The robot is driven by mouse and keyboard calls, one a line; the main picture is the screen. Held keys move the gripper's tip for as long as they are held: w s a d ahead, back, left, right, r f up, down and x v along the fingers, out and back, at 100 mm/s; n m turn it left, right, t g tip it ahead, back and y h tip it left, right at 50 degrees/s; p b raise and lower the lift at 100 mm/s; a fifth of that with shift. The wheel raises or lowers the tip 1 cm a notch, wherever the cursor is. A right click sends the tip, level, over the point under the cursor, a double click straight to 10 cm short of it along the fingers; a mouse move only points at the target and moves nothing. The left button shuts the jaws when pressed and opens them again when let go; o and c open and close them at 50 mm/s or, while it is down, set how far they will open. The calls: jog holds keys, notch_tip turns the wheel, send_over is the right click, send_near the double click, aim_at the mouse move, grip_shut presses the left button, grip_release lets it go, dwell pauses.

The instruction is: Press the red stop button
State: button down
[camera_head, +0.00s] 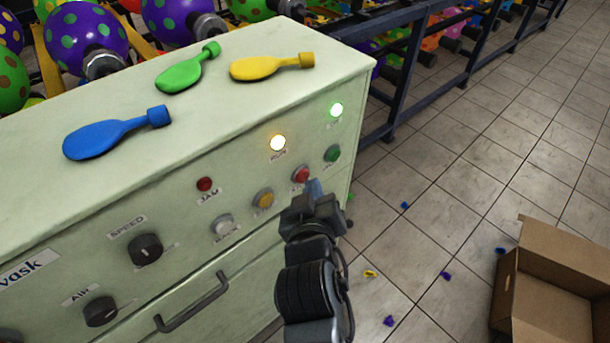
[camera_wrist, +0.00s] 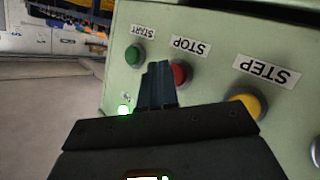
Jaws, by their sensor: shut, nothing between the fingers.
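The red stop button (camera_head: 300,174) is on the front panel of a pale green cabinet (camera_head: 150,190), above my gripper (camera_head: 315,188) in the head view. In the upside-down wrist view, the stop button (camera_wrist: 180,73) sits under the label STOP. My closed fingers (camera_wrist: 158,75) point at the panel and cover the button's left edge there. My gripper is shut and empty. I cannot tell whether the fingertips touch the button.
A green start button (camera_head: 332,153) and a yellow step button (camera_head: 263,198) flank the stop button. A green lamp (camera_head: 336,110) and an amber lamp (camera_head: 277,143) glow. Blue (camera_head: 115,132), green and yellow balloons lie on top. A cardboard box (camera_head: 555,290) stands on the floor.

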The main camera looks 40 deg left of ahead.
jog(key=shift+a+b, duration=0.35)
jog(key=shift+a, duration=0.2)
dwell(0.6)
jog(key=shift+d+p, duration=0.75)
jog(key=shift+d, duration=0.25)
jog(key=shift+d, duration=0.1)
jog(key=d+p, duration=0.1)
jog(key=d, duration=0.1)
jog(key=d+p, duration=0.3)
jog(key=p, duration=0.1)
jog(key=shift+s+d, duration=0.3)
jog(key=shift+d, duration=0.1)
